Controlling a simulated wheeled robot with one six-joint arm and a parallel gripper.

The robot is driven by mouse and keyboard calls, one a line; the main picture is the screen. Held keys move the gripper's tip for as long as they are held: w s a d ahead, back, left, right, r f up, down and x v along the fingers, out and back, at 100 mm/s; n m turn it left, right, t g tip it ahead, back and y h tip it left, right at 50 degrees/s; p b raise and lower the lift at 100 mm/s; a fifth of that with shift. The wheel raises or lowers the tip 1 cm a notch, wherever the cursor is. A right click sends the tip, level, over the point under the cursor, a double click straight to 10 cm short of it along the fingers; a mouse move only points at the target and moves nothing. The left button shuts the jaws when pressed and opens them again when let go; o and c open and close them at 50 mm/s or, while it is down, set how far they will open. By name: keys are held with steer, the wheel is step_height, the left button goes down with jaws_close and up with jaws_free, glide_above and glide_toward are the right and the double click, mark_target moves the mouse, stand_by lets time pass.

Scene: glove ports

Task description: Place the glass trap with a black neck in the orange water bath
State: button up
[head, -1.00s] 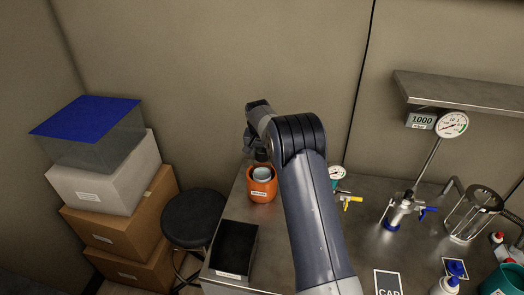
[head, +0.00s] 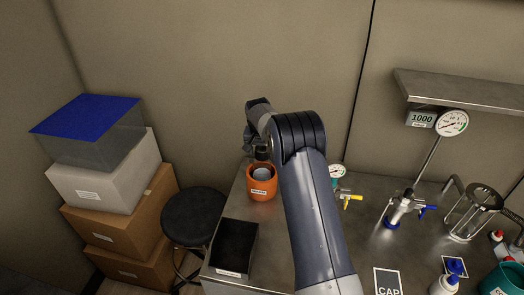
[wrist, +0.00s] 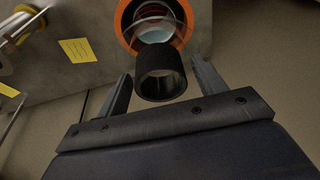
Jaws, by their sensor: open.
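The orange water bath (head: 262,190) stands near the left end of the steel bench; its orange rim shows at the top of the wrist view (wrist: 128,42). The glass trap's clear body sits inside the bath (head: 262,174), within the rim. Its black neck (wrist: 161,76) rises out of the bath toward my wrist camera. My gripper (wrist: 160,68) is open, one finger on each side of the neck, with gaps visible between fingers and neck. In the head view my arm hides most of the gripper. The bottom of the trap is hidden inside the bath.
A black open box (head: 234,246) stands in front of the bath at the bench's left edge. A stool (head: 194,216) and stacked boxes (head: 112,200) are to the left. A valve fitting with a gauge (head: 340,185) is to the right. A yellow note (wrist: 77,50) lies beside the bath.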

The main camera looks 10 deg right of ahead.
steer(key=b+v, duration=0.1)
steer(key=v, duration=1)
steer(key=shift+r+b, duration=0.4)
steer(key=shift+f, duration=0.15)
stand_by(0.4)
steer(key=p+x, duration=0.2)
steer(key=x, duration=0.9)
steer(key=shift+f, duration=0.25)
steer(key=shift+w+r, duration=0.15)
steer(key=shift+r+b, duration=0.4)
steer(key=shift+r, duration=1.2)
steer(key=shift+f, duration=0.1)
